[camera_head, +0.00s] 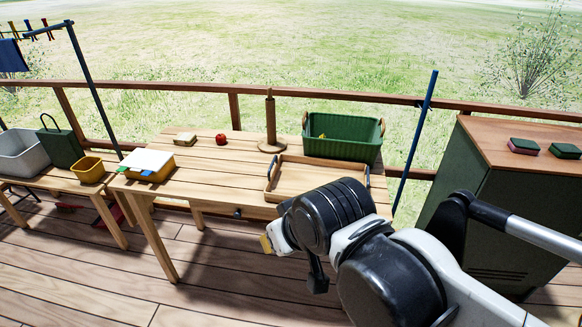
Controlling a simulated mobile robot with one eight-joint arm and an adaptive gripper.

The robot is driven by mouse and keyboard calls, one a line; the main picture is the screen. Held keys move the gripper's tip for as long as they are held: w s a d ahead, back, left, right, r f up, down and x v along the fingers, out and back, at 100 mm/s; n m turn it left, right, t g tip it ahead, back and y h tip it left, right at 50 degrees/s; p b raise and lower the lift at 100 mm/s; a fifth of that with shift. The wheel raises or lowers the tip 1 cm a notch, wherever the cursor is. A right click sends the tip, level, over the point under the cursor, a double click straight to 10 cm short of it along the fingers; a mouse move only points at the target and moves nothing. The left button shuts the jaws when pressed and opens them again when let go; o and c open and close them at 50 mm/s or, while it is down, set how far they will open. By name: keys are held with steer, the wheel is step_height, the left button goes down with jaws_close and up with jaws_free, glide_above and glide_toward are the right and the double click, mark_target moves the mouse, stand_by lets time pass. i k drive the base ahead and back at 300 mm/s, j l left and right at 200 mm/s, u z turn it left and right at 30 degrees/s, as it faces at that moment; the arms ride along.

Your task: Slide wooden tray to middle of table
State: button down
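The wooden tray (311,178) lies flat on the right part of the slatted wooden table (222,179). It is shallow and rectangular, with dark handles at its left and right ends. My arm covers its front right part. My gripper (274,241) is at the arm's end, in front of the table's front edge and left of my large black joints. It appears apart from the tray. Its fingers cannot be made out, so whether it is open or shut does not show.
A green basket (342,148) and a wooden post holder (271,126) stand behind the tray. A red apple (221,139), a sandwich-like block (185,139) and a white-topped yellow box (147,165) are farther left. The table's middle front is clear. A green cabinet (452,184) stands right.

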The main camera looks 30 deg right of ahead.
mark_target(292, 176)
steer(key=i+l+z, duration=0.2)
steer(key=z, duration=0.2)
steer(key=i+l+z, duration=0.2)
steer(key=z, duration=0.2)
steer(key=i+l+z, duration=0.2)
steer(key=z, duration=0.25)
